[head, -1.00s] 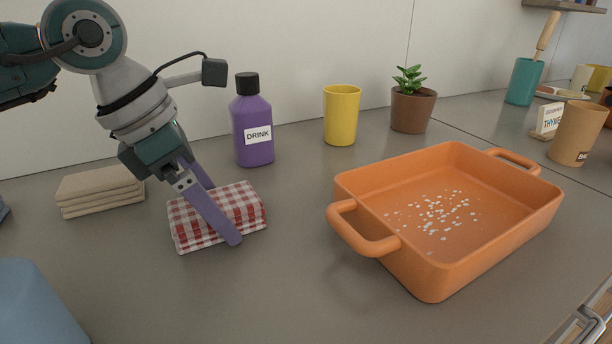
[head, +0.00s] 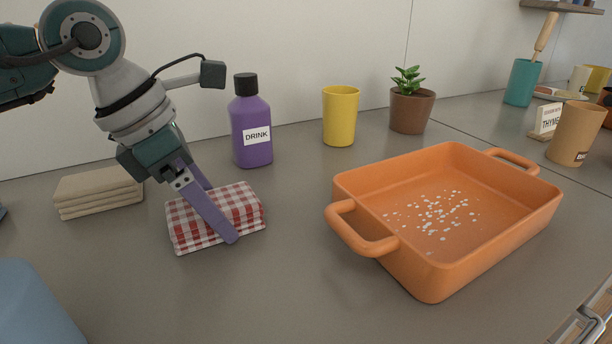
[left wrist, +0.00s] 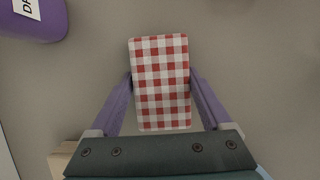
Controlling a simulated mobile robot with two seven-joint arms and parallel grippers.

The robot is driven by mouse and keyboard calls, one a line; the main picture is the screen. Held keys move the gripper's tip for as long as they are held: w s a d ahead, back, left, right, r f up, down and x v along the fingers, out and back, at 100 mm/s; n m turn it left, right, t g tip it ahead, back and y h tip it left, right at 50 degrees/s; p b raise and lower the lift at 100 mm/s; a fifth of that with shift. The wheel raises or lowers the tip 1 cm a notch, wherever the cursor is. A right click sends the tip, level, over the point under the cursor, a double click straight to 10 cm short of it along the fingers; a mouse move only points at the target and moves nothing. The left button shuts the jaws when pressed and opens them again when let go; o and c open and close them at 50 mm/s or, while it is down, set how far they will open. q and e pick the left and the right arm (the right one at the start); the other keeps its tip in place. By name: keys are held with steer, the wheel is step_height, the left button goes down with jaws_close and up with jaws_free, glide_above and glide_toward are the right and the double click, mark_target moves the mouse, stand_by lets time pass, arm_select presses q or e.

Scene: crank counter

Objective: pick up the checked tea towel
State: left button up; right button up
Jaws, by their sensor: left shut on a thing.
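The checked tea towel (head: 242,206), red and white and folded into a thick block, lies on the grey counter. It also shows in the left wrist view (left wrist: 160,80), between the two purple fingers. My left gripper (head: 222,212) reaches down over the towel, with one finger along its near side and the other mostly hidden behind it. In the left wrist view the left gripper (left wrist: 160,88) has a finger at each long side of the towel and is shut on it. The towel appears to rest on the counter. My right gripper is not in view.
A beige folded cloth stack (head: 98,192) lies left of the towel. A purple drink bottle (head: 251,125) stands close behind it. An orange baking dish (head: 425,270) with white specks is to the right. A yellow cup (head: 340,116) and potted plant (head: 410,108) stand behind.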

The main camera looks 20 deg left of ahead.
arm_select(q)
steer(key=shift+c, duration=0.4)
steer(key=shift+r, duration=0.1)
steer(key=shift+r+p, duration=0.25)
steer(key=shift+p, duration=0.1)
step_height(320, 180, up, 20)
steer(key=p, duration=0.1)
steer(key=shift+f, duration=0.1)
